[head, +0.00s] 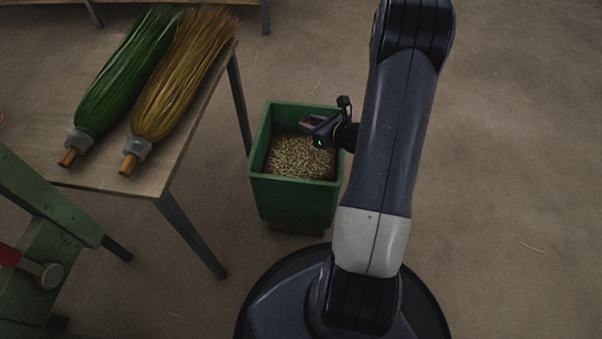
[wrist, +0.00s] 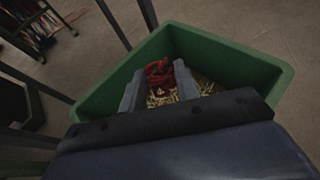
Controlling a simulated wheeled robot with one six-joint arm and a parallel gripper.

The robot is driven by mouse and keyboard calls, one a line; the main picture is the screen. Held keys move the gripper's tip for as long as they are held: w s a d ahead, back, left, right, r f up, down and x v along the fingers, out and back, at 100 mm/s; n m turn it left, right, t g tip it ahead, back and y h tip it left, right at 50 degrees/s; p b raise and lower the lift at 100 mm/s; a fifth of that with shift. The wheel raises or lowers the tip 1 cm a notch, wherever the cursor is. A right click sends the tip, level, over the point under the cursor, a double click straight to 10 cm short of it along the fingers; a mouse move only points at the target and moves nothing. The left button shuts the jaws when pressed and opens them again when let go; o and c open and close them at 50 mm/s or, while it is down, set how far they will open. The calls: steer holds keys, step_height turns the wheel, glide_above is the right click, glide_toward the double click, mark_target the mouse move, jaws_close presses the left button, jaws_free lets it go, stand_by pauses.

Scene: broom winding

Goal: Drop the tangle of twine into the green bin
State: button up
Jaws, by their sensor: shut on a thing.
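The green bin (head: 293,198) stands on the floor beside the table, with pale straw-like bits inside it. My gripper (head: 306,125) is over the bin's opening, near its right side in the head view. In the wrist view my gripper (wrist: 160,88) is shut on the tangle of twine (wrist: 159,72), a small red looped bundle between the fingertips. The bin's rim (wrist: 262,58) surrounds the fingers in that view. The tangle is hard to make out in the head view, where only a reddish patch shows at the gripper. How far it is above the contents I cannot tell.
A wooden table (head: 100,176) at the left holds a green broom head (head: 127,72) and a tan broom head (head: 182,75). A green frame (head: 45,205) with a red part stands at the lower left. The floor to the right is clear.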

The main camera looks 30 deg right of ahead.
steer(key=o, duration=1)
steer(key=shift+r, duration=0.1)
steer(key=p+v, duration=0.3)
steer(key=v, duration=0.7)
steer(key=shift+s+r, duration=0.1)
steer(key=shift+s, duration=0.25)
